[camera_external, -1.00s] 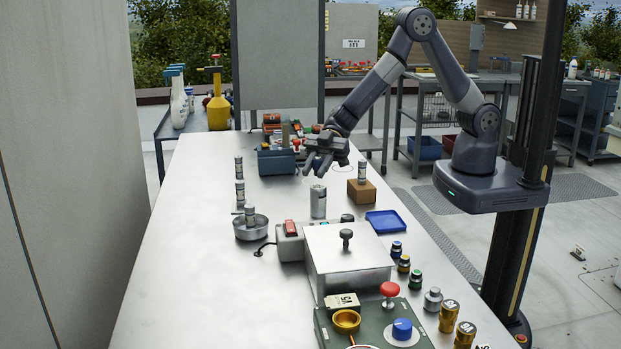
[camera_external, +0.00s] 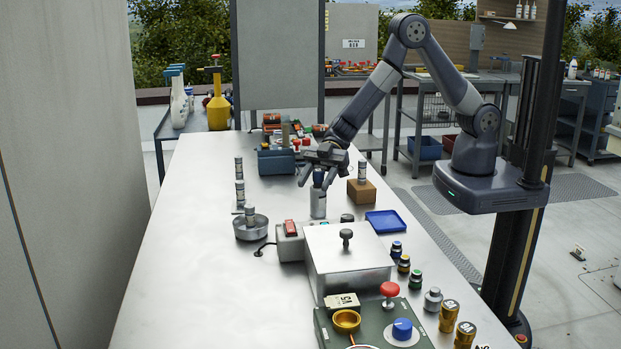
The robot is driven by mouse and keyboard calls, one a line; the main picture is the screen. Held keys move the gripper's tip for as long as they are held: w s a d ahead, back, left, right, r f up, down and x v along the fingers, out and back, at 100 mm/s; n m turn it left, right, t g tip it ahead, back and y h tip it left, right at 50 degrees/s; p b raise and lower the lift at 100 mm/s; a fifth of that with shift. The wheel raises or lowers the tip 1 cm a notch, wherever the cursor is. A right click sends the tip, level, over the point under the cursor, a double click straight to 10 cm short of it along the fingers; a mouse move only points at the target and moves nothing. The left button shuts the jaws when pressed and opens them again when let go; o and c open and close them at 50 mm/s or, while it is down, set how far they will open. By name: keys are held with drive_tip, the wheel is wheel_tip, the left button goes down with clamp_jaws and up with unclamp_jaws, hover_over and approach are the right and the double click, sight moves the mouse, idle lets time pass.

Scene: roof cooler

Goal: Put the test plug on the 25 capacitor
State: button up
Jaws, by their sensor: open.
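My gripper (camera_external: 317,180) is open, fingers pointing down, just above a silver-grey can (camera_external: 318,204) standing upright on the bench. A dark blue piece (camera_external: 318,179), possibly the test plug, shows between the fingers at the can's top; I cannot tell whether it rests on the can. The number 25 cannot be read on any part. Slim labelled cylinders stand at the left (camera_external: 239,168), (camera_external: 240,194), in a round metal dish (camera_external: 250,232), and on a brown block (camera_external: 365,192). Gold labelled cans (camera_external: 449,316) stand at the front right.
A grey box with a black knob (camera_external: 346,262) and a red-switch unit (camera_external: 290,240) stand in front of the can. A blue bin (camera_external: 277,162) stands behind. The left bench is clear.

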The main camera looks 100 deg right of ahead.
drive_tip(key=shift+r, duration=0.15)
drive_tip(key=shift+s+d+r, duration=0.1)
drive_tip(key=shift+d, duration=0.15)
drive_tip(key=b+v, duration=0.1)
drive_tip(key=v, duration=1)
drive_tip(key=shift+s+d, duration=0.15)
drive_tip(key=shift+s, duration=0.05)
drive_tip(key=p+x, duration=0.1)
drive_tip(key=x, duration=1.1)
drive_tip(key=shift+w+a, duration=0.1)
drive_tip(key=shift+a, duration=0.1)
wheel_tip(320, 180, up, 2)
drive_tip(key=shift+d+r, duration=0.1)
drive_tip(key=shift+d, duration=0.1)
drive_tip(key=shift+r, duration=0.5)
